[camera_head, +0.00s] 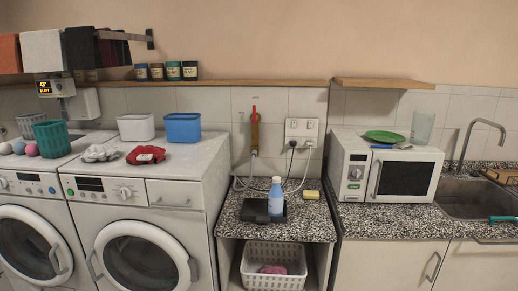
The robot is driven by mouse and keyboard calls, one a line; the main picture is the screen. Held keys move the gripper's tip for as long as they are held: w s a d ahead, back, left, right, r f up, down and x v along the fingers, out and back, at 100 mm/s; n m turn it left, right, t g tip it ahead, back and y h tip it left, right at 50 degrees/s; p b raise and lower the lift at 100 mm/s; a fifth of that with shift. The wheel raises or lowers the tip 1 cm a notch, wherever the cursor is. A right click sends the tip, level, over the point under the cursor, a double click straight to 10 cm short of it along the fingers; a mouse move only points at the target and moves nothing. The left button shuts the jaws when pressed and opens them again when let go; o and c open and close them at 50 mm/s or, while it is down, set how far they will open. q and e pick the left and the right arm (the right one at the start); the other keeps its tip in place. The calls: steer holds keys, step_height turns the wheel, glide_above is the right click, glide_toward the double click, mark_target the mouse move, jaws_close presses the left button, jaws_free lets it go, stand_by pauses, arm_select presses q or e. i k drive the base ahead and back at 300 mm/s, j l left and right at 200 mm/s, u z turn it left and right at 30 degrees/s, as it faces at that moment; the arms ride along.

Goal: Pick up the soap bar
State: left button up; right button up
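A small yellow block (311,194) lies on the speckled counter between the washer and the microwave. It may be the soap bar or a sponge; it is too small to tell. It lies to the right of a blue bottle with a white cap (276,197). A brown item (503,177) sits at the sink's back right edge, partly cut off by the frame; I cannot tell what it is. Neither of my grippers is in view.
A dark flat object (254,211) lies beside the bottle. A white basket (273,268) stands under the counter. Two washers (205,165) stand left, with cloths and tubs on top. A microwave (400,178) and a sink (463,200) are right. The counter's front strip is clear.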

mark_target(310, 195)
steer(key=i+j, duration=0.1)
steer(key=i, duration=0.3)
steer(key=i+z, duration=0.15)
steer(key=i, duration=0.3)
steer(key=j, duration=0.05)
